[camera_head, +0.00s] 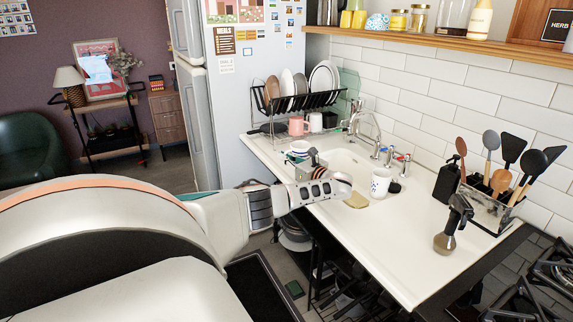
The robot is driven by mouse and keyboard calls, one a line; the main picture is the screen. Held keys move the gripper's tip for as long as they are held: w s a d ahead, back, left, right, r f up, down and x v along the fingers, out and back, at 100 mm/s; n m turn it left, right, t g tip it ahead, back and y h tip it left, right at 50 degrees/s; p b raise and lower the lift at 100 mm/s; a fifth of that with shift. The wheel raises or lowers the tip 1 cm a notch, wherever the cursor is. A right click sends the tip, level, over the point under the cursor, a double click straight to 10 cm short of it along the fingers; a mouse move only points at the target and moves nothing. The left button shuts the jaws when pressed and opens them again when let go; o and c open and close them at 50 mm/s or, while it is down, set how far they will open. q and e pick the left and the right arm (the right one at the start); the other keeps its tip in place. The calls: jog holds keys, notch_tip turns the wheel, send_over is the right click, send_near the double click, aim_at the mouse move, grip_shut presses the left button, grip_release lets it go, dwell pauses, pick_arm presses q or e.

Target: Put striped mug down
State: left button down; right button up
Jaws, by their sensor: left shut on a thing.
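My left arm comes in from the left, and the gripper is shut on the mug over the area left of the sink. The gripper hides the mug's lower part, so I cannot tell whether its base touches the counter. My right gripper is out of view.
The sink (345,165) and tap (366,125) are right of the gripper. A patterned white mug (380,183) stands at the sink's edge. A pink mug (296,126) sits below the dish rack (295,100). The front right counter (390,245) is mostly clear.

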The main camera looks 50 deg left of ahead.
pick_arm(q)
jog(key=shift+f, duration=0.45)
notch_tip(320, 180, down, 5)
jog(key=shift+r+b, duration=0.1)
jog(key=shift+b, duration=1.05)
jog(key=c, duration=2.2)
grip_release()
jog(key=shift+c, duration=0.2)
